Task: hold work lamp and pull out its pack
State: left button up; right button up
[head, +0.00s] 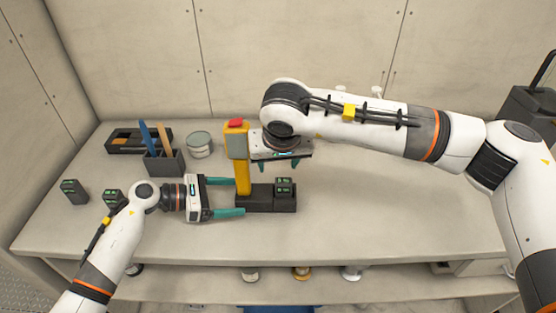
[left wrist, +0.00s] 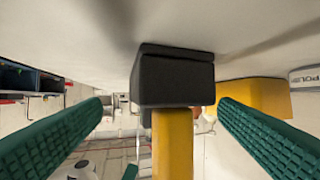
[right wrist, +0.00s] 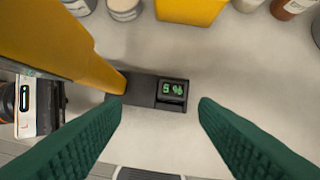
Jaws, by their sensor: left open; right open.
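The work lamp (head: 243,175) stands upright on the bench, with a yellow post, yellow head, red top and black base. Its dark pack (head: 284,187), with a green display, sits on the base's right end; the right wrist view shows this pack (right wrist: 172,91) too. My left gripper (head: 226,197) is open beside the lamp; in the left wrist view the yellow post (left wrist: 172,145) and black base (left wrist: 175,75) lie between its spread fingers, with no clear contact. My right gripper (head: 280,166) is open and empty above the pack, fingers pointing down. My right arm partly hides the lamp's head.
Two similar small packs stand at left, one dark pack (head: 74,191) and another (head: 112,198) near my left arm. A tool holder (head: 165,163), a grey tin (head: 199,145) and a black tray (head: 124,146) stand at the back left. The bench's right front (head: 380,220) is clear.

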aim_at(252, 193)
pick_arm(q)
jog(key=shift+x, duration=3.2)
jog(key=c, duration=0.8)
jog(key=o, duration=0.9)
jog(key=shift+o, duration=0.2)
jog(key=shift+a, duration=0.2)
jog(key=shift+s+a+r, duration=0.15)
jog(key=shift+s+a, duration=0.05)
jog(key=shift+a, duration=0.35)
jog(key=shift+d, duration=0.15)
